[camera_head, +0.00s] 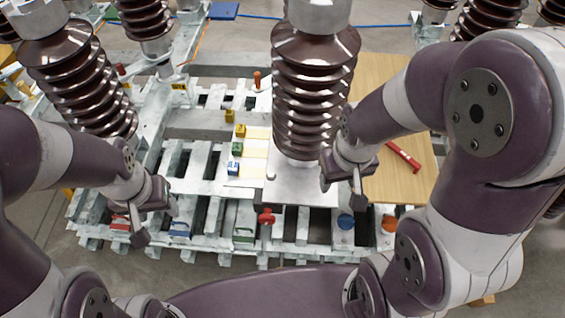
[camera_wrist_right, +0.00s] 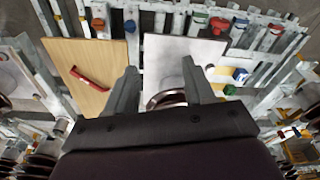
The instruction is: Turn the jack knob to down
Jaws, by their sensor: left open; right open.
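Several coloured knobs and fittings sit along the near edge of the pale metal frame (camera_head: 205,190). They include a red knob (camera_head: 266,216), a blue knob (camera_head: 346,221) and an orange knob (camera_head: 389,223). I cannot tell which is the jack knob, or how any is turned. My right gripper (camera_head: 342,194) is open and empty, above the frame between the brown insulator and the wooden board. In the right wrist view its fingers (camera_wrist_right: 162,88) are apart, and the red knob (camera_wrist_right: 219,24) and blue knob (camera_wrist_right: 129,26) show beyond them. My left gripper (camera_head: 156,222) is open and empty above the frame's near left part.
A tall brown insulator (camera_head: 312,90) stands on a light plate (camera_head: 300,187) in the middle. A wooden board (camera_head: 385,100) with a red handle (camera_head: 403,156) lies at right. Small yellow, green and blue blocks (camera_head: 234,168) stand left of the insulator. More insulators (camera_head: 80,85) stand behind.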

